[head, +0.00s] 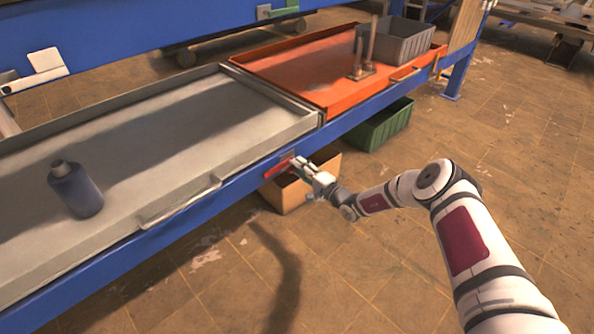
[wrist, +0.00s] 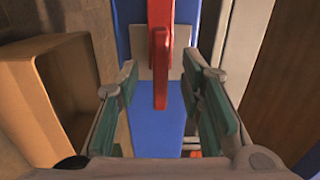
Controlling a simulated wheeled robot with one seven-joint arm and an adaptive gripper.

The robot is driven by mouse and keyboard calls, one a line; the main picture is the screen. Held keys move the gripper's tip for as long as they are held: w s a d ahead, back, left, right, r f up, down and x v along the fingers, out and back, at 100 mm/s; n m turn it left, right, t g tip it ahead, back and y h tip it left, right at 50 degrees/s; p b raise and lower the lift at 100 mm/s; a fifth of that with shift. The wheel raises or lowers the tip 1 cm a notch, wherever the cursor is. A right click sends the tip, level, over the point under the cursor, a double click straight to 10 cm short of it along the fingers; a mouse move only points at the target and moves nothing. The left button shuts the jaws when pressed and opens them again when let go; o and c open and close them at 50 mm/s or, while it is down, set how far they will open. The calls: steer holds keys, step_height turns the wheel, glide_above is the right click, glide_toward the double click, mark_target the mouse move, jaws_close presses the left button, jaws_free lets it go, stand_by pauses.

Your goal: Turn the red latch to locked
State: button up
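The red latch (head: 279,169) is on the front face of the blue rail below the drawers in the head view. In the wrist view the red latch (wrist: 160,55) is a long bar on a grey plate (wrist: 176,66), running down the middle of the picture. My gripper (head: 298,164) is at the latch in the head view. In the wrist view my gripper (wrist: 164,92) is open, with its two green-padded fingers on either side of the latch's lower end. Gaps show between both pads and the bar. Whether the fingertips touch the plate cannot be told.
The blue rail (head: 219,195) carries a grey drawer (head: 150,130) with a blue bottle (head: 76,190), and an orange tray (head: 300,68) with a grey bin (head: 398,42). A cardboard box (head: 292,192) is below the latch, and a green crate (head: 382,127) stands beyond.

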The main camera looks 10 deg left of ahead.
steer(key=shift+x, duration=0.9)
jaws_close()
